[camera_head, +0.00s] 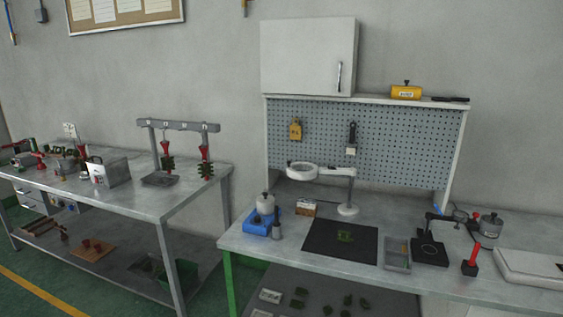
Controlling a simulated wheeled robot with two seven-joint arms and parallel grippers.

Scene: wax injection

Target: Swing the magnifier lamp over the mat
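The magnifier lamp (348,208) stands at the back of the right bench, on a round white base with an upright post. Its arm reaches left from the post, and its white ring head (302,169) hangs at the left end, up and left of the mat. The dark mat (318,252) lies flat near the bench's front edge, with a small green piece (345,236) on it. Neither of my grippers shows in the head view.
A blue device with a white bottle (265,204) stands left of the mat. A grey tray (397,262), a black plate with a stand (430,252) and a red-handled tool (471,261) stand to its right. A wall cabinet (308,56) and pegboard (400,140) are behind.

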